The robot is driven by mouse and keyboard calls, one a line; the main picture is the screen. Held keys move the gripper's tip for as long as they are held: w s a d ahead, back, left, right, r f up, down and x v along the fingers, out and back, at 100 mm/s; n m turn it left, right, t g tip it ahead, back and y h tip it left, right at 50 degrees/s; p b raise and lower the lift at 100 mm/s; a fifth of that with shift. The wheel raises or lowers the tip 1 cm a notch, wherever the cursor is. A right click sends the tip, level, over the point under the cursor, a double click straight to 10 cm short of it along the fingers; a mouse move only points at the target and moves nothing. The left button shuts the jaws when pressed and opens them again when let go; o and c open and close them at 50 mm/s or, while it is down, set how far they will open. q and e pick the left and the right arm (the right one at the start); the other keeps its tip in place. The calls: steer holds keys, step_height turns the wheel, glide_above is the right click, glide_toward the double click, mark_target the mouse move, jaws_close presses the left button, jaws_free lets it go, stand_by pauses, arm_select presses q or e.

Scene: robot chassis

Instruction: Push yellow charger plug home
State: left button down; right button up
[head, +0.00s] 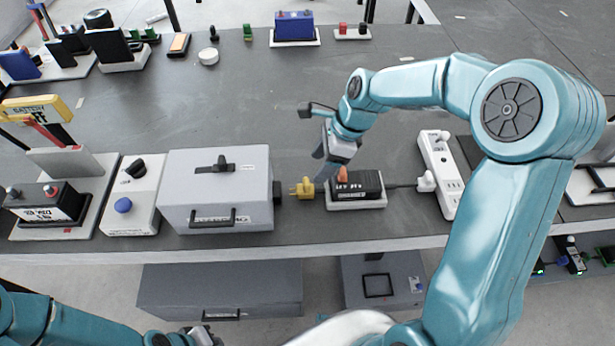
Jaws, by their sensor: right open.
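The yellow charger plug (304,188) lies on the bench, its prong end facing left. A small gap separates it from the dark socket (277,192) on the right side of the grey case (216,190). The black charger (356,185) sits on a white base just right of the plug. My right gripper (323,165) is open above and slightly behind the plug, apart from it. Its fingers are partly hidden by its own body. My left gripper (203,335) is low at the bottom edge, below the bench front, and its jaws are too small to read.
A white power strip (439,172) with a plug stands to the right. A white switch box (132,197) and a battery (47,203) stand left of the case. Grey boxes (222,288) sit below the bench.

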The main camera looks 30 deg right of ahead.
mark_target(307, 182)
steer(key=x, duration=0.7)
steer(key=shift+a+f, duration=0.1)
steer(key=shift+c, duration=0.3)
